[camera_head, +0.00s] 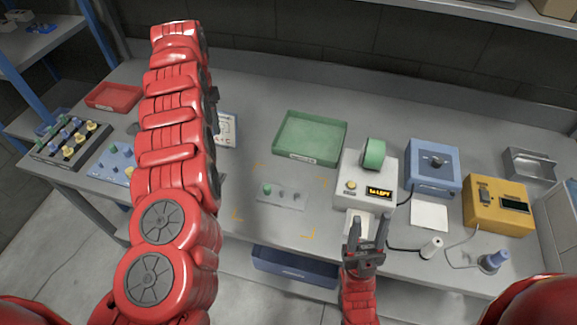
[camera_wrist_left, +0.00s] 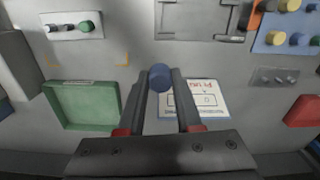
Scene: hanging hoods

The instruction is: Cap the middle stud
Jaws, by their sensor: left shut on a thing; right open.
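The stud plate (camera_head: 283,203) is a grey plate on the bench with three studs in a row. A green cap (camera_head: 267,189) sits on its left stud; the middle stud (camera_head: 281,190) and right stud (camera_head: 296,197) look bare. The plate also shows at the upper left of the left wrist view (camera_wrist_left: 70,36). My left gripper (camera_wrist_left: 160,90) is shut on a blue cap (camera_wrist_left: 160,76), held above the bench and away from the plate. In the head view my left arm hides this gripper. My right gripper (camera_head: 367,230) is open and empty, right of the plate.
A green tray (camera_head: 309,158) lies behind the plate. A white device with a display (camera_head: 379,193) stands to the right, with blue (camera_head: 433,180) and yellow (camera_head: 483,208) boxes beyond. A printed card (camera_wrist_left: 205,105) lies below my left gripper. Orange corner marks surround the plate.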

